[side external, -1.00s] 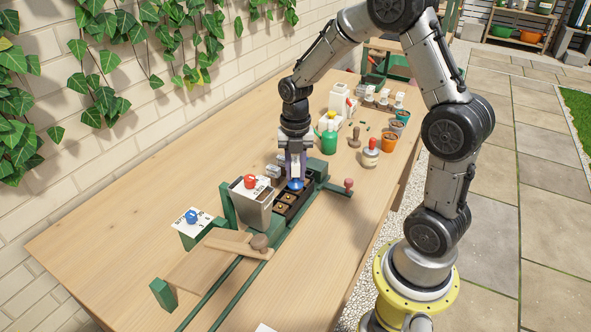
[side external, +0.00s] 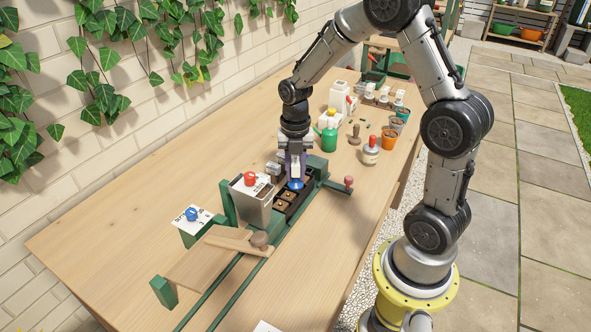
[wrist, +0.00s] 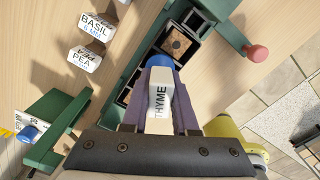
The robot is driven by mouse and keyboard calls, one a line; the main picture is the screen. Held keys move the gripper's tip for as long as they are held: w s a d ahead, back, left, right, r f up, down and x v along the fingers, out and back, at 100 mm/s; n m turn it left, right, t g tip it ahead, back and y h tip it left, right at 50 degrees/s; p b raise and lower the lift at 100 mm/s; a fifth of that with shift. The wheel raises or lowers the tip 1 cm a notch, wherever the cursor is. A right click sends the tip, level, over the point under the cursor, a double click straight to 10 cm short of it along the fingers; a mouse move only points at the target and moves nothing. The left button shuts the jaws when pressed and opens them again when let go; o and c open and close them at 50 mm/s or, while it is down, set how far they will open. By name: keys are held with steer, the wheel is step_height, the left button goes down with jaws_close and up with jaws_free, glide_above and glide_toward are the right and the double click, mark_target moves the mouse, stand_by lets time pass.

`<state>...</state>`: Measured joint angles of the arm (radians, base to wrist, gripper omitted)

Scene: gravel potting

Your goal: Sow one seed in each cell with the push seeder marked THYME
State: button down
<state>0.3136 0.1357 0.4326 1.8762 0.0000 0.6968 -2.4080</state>
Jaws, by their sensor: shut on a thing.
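The white push seeder marked THYME (wrist: 158,100) is held between my gripper's (wrist: 160,108) fingers, with its blue end (wrist: 160,62) pointing away from the wrist. In the side view my gripper (side external: 295,164) is upright over the dark cell tray (side external: 304,203), and the seeder's blue end (side external: 295,184) is at the tray. I cannot tell whether it touches the soil. Brown soil with a dark central mark shows in one cell (wrist: 179,42) in the wrist view. Soil-filled cells (side external: 286,197) show nearer the camera in the side view. The cell under the seeder is hidden.
A grey hopper (side external: 252,207) with a red knob stands beside the tray. White pieces marked BASIL (wrist: 95,27) and PEA (wrist: 84,60) lie beside the green frame (wrist: 126,83). A pink-knobbed lever (side external: 349,182) sticks out right. A green watering can (side external: 329,138) and pots stand farther back.

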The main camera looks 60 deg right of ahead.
steer(key=shift+f, duration=0.15)
stand_by(0.6)
steer(key=shift+r, duration=1.5)
steer(key=d, duration=0.2)
steer(key=d+r, duration=0.1)
steer(key=d, duration=0.1)
steer(key=shift+a+f, duration=0.1)
steer(key=shift+f, duration=1.25)
steer(key=shift+f, duration=0.65)
